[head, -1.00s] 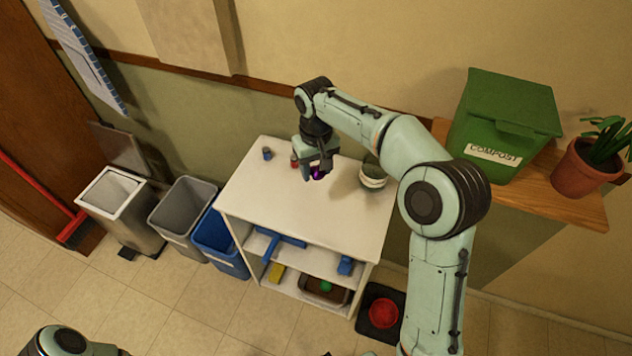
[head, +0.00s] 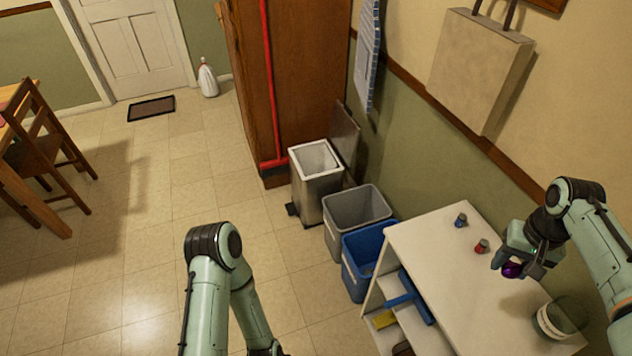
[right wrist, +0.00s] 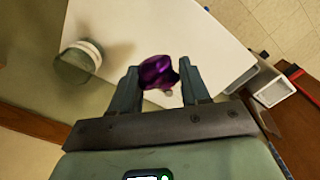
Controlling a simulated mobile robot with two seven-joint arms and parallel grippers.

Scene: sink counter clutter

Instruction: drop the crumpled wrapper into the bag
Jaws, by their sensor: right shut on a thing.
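The crumpled wrapper (head: 512,270) is a shiny purple lump at my right gripper (head: 506,265), over the white shelf unit's top. In the right wrist view the wrapper (right wrist: 158,72) sits between the two fingers of my right gripper (right wrist: 160,78), which is shut on it. The gap between wrapper and top cannot be judged. A beige, flat bag-like thing (head: 478,70) with dark straps hangs on the wall at the upper right; its opening is not seen. My left arm shows at the bottom, but its gripper is out of frame.
The white shelf unit (head: 440,235) carries a small blue item (head: 461,220), a red item (head: 482,246) and a pale-banded jar (head: 556,320). A steel bin (head: 316,185), grey bin (head: 357,207) and blue bin (head: 362,262) stand left of it.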

